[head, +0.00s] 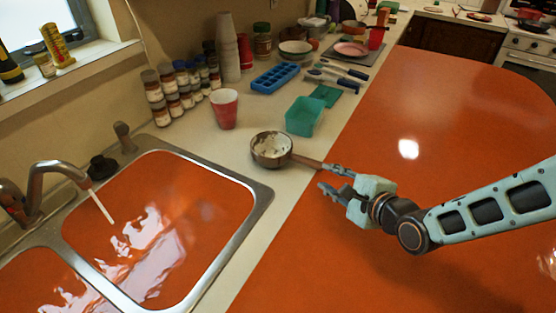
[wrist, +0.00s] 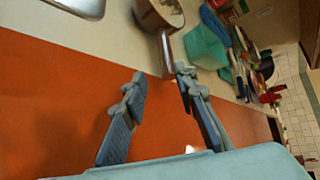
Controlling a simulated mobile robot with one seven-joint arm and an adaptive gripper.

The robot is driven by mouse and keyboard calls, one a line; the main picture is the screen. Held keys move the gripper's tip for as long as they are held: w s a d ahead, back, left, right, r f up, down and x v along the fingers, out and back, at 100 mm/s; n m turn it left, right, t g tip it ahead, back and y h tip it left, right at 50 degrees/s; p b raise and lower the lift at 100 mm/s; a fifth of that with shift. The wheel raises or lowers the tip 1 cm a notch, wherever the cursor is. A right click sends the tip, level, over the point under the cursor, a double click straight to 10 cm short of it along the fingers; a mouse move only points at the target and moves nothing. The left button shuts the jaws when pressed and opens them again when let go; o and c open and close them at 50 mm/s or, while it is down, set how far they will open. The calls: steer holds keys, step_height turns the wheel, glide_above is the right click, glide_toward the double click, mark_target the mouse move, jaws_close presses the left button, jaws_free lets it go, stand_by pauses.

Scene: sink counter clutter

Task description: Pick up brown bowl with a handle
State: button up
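The brown bowl with a handle (head: 268,151) sits on the counter just right of the sink. Its handle (head: 308,162) points right toward the counter's front edge. In the wrist view the bowl (wrist: 155,14) is at the top and its handle (wrist: 166,55) points down toward the fingers. My gripper (head: 330,179) is open, with its fingers spread near the handle's end. In the wrist view my gripper (wrist: 158,75) shows a wide gap with nothing held. The handle's tip lies close to one finger; I cannot tell whether they touch.
A teal container (head: 305,116) stands behind the bowl, with a red cup (head: 224,108) to its left. The sink (head: 165,225) is at left. Several jars, a blue tray (head: 274,78) and plates lie farther back. The space in front of the counter edge is clear.

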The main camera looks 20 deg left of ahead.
mark_target(307, 162)
steer(key=shift+a+r+b+x, duration=0.15)
steer(key=shift+b+x, duration=0.25)
steer(key=shift+x, duration=1.45)
steer(key=shift+a+r+b+x, duration=0.15)
steer(key=shift+b+x, duration=0.3)
steer(key=shift+x, duration=1.35)
steer(key=shift+d+r+b+x, duration=0.15)
steer(key=shift+b+x, duration=0.25)
steer(key=shift+x, duration=1.45)
steer(key=shift+a, duration=0.1)
steer(key=shift+r, duration=0.1)
jaws_close()
